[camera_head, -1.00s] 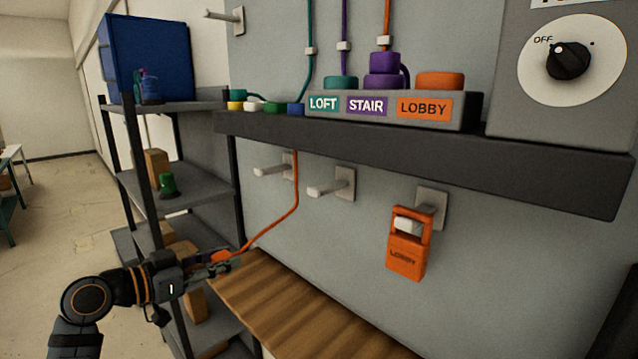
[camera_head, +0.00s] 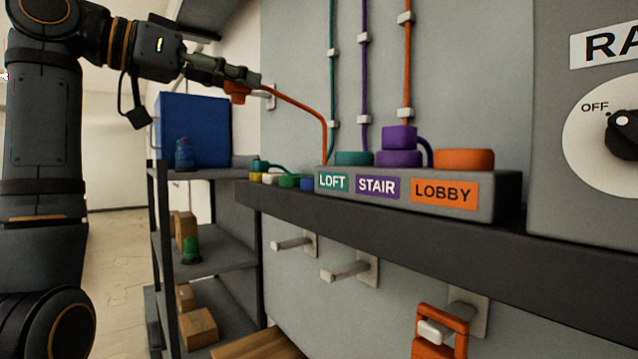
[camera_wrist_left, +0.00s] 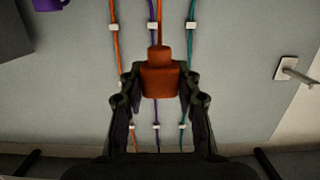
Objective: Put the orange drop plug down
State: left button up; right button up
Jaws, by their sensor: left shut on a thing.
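My left gripper (camera_head: 255,80) is raised at the upper left, above the shelf's level, and is shut on the orange drop plug (camera_head: 236,92). In the left wrist view the plug (camera_wrist_left: 160,76) sits between the two fingers (camera_wrist_left: 160,88), with its orange cord running up from it. In the head view the cord (camera_head: 300,107) hangs from the plug down to behind the labelled block. The block (camera_head: 330,205) carries LOFT, STAIR and LOBBY labels. A purple plug (camera_head: 399,139) stands on STAIR; low teal (camera_head: 354,158) and orange (camera_head: 464,160) round pieces sit on LOFT and LOBBY.
The dark shelf (camera_head: 420,226) runs below the block, with small coloured pieces (camera_head: 289,181) at its left end. Wall pegs (camera_head: 350,270) stick out below; an orange LOBBY tag (camera_head: 440,330) hangs on the right one. A rack with a blue box (camera_head: 205,130) stands left.

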pick_arm(q)
jog(key=w+d+f+p, duration=0.1)
jog(key=w+d+f, duration=0.1)
jog(key=d+f, duration=0.1)
jog(key=w+d+f+p, duration=0.1)
jog(key=w+d+f, duration=0.1)
jog(key=d, duration=0.2)
jog(key=w+d+f+p, duration=0.1)
jog(key=w+d+f, duration=0.1)
jog(key=d+f, duration=0.1)
jog(key=shift+w+d+f, duration=0.1)
jog(key=shift+d+f, duration=0.2)
jog(key=shift+d, duration=0.5)
jog(key=shift+w+f, duration=0.1)
jog(key=shift+f, duration=0.2)
jog(key=shift+d+f, duration=0.2)
notch_tip(320, 180, down, 3)
jog(key=shift+d+f+p, duration=0.1)
jog(key=shift+d+p, duration=0.05)
jog(key=shift+p, duration=0.25)
jog(key=shift+w, duration=0.1)
jog(key=shift+f, duration=0.1)
